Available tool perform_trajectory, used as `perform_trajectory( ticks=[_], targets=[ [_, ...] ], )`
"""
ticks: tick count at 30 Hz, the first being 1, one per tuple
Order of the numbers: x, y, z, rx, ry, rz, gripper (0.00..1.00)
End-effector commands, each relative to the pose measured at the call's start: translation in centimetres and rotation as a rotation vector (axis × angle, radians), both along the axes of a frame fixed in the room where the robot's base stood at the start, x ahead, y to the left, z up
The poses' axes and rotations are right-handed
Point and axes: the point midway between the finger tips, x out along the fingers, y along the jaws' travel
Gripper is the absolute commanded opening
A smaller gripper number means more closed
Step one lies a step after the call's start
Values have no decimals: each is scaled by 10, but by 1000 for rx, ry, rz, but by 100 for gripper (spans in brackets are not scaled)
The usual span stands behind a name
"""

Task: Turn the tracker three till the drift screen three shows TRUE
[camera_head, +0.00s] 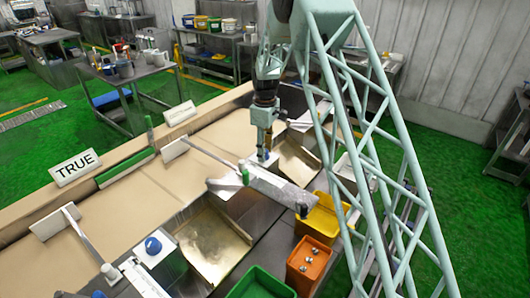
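A pale screen reading TRUE (76,168) stands on the left ledge of the bench. A second pale screen (180,113) stands further back on the same ledge; its text is too small to read. I see no numbers that mark which screen or tracker is three. A long rod (212,155) with a pale paddle (175,149) runs to a grey block (282,190) on the bench, beside a green knob. My gripper (264,156) points down just behind this block. Its fingers are small and partly hidden, so I cannot tell whether they are open or touch anything.
A nearer rod with a paddle (55,221) and a blue knob (153,245) are at the lower left. Metal trays (213,241) lie along the bench. A yellow bin (318,219), an orange bin (308,264) and a green bin (260,284) stand at the front.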

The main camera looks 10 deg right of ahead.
Motion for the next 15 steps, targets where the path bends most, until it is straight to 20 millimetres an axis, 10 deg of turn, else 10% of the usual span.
perform_trajectory(
  ticks=[15],
  targets=[
    [0,0,0,0,0,0,14]
  ],
)
